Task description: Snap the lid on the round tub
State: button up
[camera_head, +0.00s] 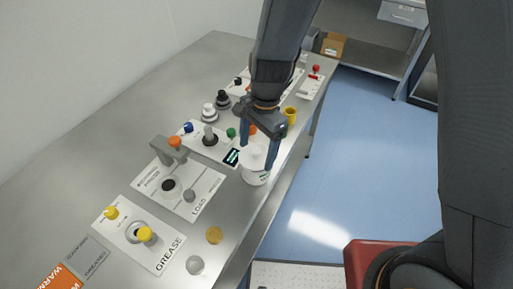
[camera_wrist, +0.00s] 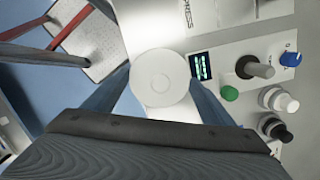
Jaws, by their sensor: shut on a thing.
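My gripper (camera_head: 258,152) points down near the front edge of the bench, shut on the white round lid (camera_head: 252,156). In the wrist view the lid (camera_wrist: 160,78) is a pale disc with a ring at its centre, between my two fingers. In the wrist view the lid hides the tub. The lid is at the tub's top, but I cannot tell whether it is seated or slightly above the rim.
A panel with a lit display (camera_head: 233,156) and a green button (camera_head: 231,132) lies just left of the tub. A yellow cup (camera_head: 291,115) stands behind it. A grey clamp fixture (camera_head: 168,148) and a grease plate (camera_head: 140,234) are farther left. The bench edge is close on the right.

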jog(key=shift+p, duration=0.3)
dwell(0.6)
jog(key=o, duration=1.1)
jog(key=shift+r, duration=0.1)
jog(key=shift+r+p, duration=3.35)
jog(key=shift+r, duration=0.05)
grip_shut()
